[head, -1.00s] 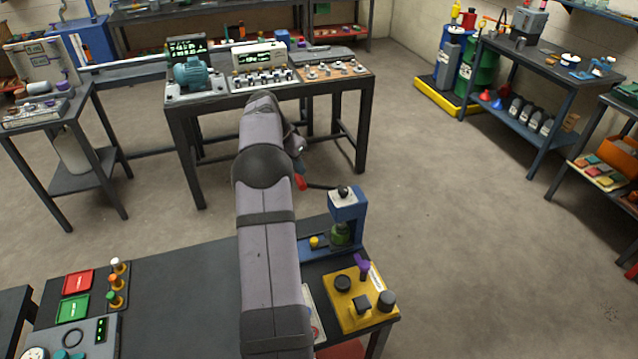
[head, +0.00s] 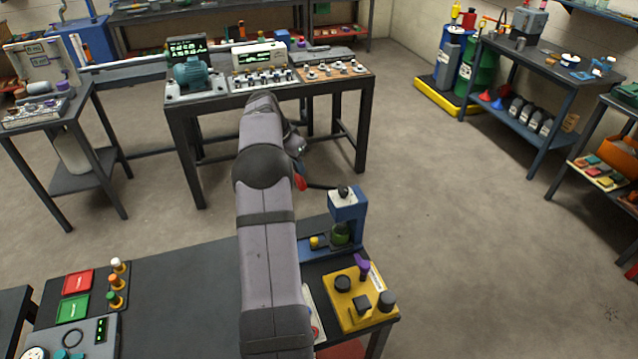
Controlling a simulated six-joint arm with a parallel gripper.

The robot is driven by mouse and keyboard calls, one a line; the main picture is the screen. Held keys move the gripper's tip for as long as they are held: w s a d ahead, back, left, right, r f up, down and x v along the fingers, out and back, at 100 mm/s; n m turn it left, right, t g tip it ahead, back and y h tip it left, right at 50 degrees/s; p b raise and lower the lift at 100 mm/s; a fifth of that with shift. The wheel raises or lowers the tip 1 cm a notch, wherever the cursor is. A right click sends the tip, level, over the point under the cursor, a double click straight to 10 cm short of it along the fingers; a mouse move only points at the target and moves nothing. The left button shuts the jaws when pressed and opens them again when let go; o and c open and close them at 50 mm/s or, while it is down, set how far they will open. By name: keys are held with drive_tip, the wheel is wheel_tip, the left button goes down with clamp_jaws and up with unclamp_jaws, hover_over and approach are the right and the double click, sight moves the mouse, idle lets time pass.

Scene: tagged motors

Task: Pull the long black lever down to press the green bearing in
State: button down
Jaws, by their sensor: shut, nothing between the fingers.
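The blue press (head: 347,206) stands at the far right corner of the near bench. The green bearing (head: 341,233) sits low inside the press frame, under its head; how deep it is seated cannot be told. The long black lever (head: 324,187) runs left from the top of the press, roughly level. A red piece (head: 300,183), apparently the lever's grip, shows at its left end beside my arm. My arm reaches forward over the bench, and its grey wrist shows just above the red piece. My gripper's fingers are hidden behind the arm, so contact with the lever cannot be seen.
A yellow fixture (head: 360,298) with black knobs and a purple piece stands just in front of the press. A small yellow knob (head: 315,242) is on the press base. The near bench (head: 180,285) is clear in its middle. Open floor lies right of the press.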

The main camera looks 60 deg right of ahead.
sight(299, 177)
drive_tip(key=shift+f, duration=0.15)
drive_tip(key=shift+f+b, duration=0.6)
drive_tip(key=shift+f, duration=0.35)
idle(0.4)
drive_tip(key=shift+f+b, duration=0.65)
drive_tip(key=shift+f, duration=0.1)
